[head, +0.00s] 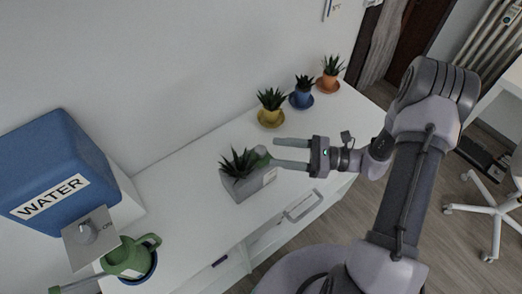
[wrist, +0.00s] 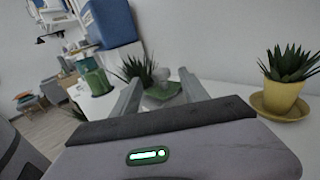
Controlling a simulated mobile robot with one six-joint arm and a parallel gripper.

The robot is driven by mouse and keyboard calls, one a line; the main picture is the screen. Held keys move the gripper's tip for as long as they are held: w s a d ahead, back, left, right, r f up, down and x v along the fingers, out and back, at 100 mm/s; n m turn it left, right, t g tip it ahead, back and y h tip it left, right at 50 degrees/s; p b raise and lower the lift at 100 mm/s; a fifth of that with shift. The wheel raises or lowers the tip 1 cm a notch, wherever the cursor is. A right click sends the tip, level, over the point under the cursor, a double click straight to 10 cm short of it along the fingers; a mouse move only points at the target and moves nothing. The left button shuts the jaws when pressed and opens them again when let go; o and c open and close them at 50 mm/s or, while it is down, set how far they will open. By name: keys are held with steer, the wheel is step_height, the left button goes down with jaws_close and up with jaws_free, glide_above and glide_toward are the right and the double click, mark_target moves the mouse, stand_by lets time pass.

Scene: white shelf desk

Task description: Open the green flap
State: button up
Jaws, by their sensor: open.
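My gripper (head: 272,152) is open above the white desk top, its two grey fingers pointing left. I cannot tell whether this green piece is the flap. No contact is clear, and nothing is held.
A blue WATER dispenser (head: 55,170) and a green watering can (head: 130,258) stand at left. Yellow (head: 270,117), blue (head: 301,98) and orange (head: 328,83) potted plants line the back right. A drawer handle (head: 303,206) is on the desk front. Bare desk top lies behind the planter.

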mark_target(261, 149)
steer(key=a, duration=0.3)
steer(key=w+a+b, duration=0.1)
steer(key=a, duration=0.1)
steer(key=shift+w+a, duration=0.1)
steer(key=shift+a, duration=0.3)
jaws_close()
